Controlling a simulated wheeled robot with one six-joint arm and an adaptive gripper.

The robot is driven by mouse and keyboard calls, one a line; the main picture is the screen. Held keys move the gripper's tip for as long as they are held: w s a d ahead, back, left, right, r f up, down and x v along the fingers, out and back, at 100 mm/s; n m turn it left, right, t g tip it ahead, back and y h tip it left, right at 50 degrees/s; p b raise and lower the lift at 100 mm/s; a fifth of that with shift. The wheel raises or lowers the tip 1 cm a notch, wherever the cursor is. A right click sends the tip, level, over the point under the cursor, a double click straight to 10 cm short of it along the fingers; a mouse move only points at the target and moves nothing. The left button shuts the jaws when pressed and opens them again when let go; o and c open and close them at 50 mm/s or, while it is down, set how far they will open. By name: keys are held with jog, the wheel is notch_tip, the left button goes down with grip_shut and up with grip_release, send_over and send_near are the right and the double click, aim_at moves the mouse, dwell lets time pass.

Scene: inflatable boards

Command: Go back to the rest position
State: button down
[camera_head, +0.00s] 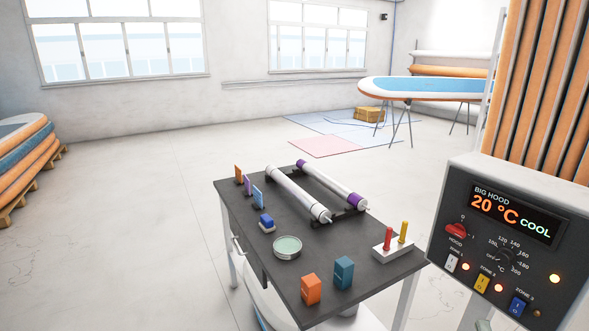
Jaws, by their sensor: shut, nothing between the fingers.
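My gripper is not in view, and no part of my arm can be made out with certainty. The dark-topped worktable (255,212) stands in front of me. Two white rolls lie on it in black holders: one with a white end (296,192) and one with purple ends (330,183).
A control panel (510,240) stands right.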

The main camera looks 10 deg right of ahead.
jog(key=s+a+f+m+g+y, duration=0.15)
jog(key=s+a+f+m, duration=0.25)
jog(key=s+a+f, duration=0.4)
jog(key=s+a+f+m+t+y, duration=0.1)
jog(key=s+a+f+m+y, duration=0.15)
jog(key=s+a, duration=0.55)
jog(key=s+a+m+g+y, duration=0.1)
jog(key=s+a+m+y, duration=0.1)
jog(key=s+a, duration=0.3)
jog(key=s+a+m+g+y, duration=0.1)
jog(key=s+a+m, duration=0.4)
jog(key=s, duration=0.7)
jog(key=shift+a+r+y, duration=0.35)
jog(key=shift+a+y, duration=0.1)
jog(key=shift+y, duration=0.05)
jog(key=shift+w, duration=0.1)
